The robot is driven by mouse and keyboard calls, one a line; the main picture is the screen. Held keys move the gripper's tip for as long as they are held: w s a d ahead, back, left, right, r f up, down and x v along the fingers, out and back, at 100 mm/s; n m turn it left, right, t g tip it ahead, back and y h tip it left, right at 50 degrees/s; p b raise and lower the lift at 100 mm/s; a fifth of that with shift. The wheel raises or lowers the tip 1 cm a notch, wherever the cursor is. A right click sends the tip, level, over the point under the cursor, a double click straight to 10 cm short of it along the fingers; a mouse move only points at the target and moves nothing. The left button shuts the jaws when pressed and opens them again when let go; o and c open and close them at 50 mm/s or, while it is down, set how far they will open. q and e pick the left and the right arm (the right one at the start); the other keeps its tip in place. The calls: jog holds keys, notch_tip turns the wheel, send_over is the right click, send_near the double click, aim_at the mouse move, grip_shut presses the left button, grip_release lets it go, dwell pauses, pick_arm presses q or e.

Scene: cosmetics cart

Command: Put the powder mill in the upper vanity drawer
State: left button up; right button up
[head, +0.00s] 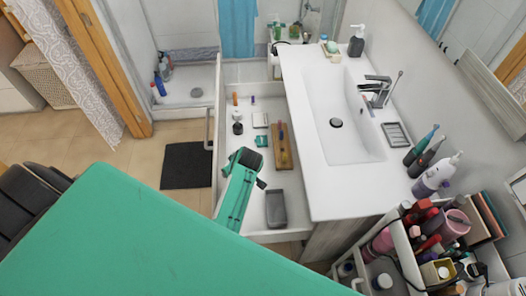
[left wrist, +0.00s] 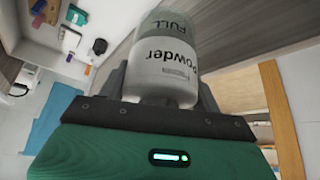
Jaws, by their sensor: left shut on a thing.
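The powder mill (left wrist: 165,60) is a pale, clear jar with dark lettering reading "Powder" and "FULL". In the left wrist view it stands between the dark fingers of my left gripper (left wrist: 162,86), which is shut on its lower part. I cannot make out the mill in the head view. The upper vanity drawer (head: 288,184) is pulled out to the left of the washbasin. A green and dark part of my arm shows over the front of the drawer in the head view. My right gripper is in neither view.
The drawer holds a wooden tray (head: 282,150), a grey tray (head: 275,210), a teal box (head: 261,141) and small bottles. Bare drawer floor lies around the grey tray. The washbasin counter (head: 305,110) borders it on the right. A cart with crowded cosmetics (head: 455,225) stands at lower right.

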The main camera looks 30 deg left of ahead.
pick_arm(q)
notch_tip(320, 180, down, 27)
jog(key=b, duration=2.5)
jog(key=shift+s+f, duration=0.15)
jog(key=shift+f+b, duration=0.7)
jog(key=shift+b, duration=0.2)
jog(key=shift+f, duration=0.1)
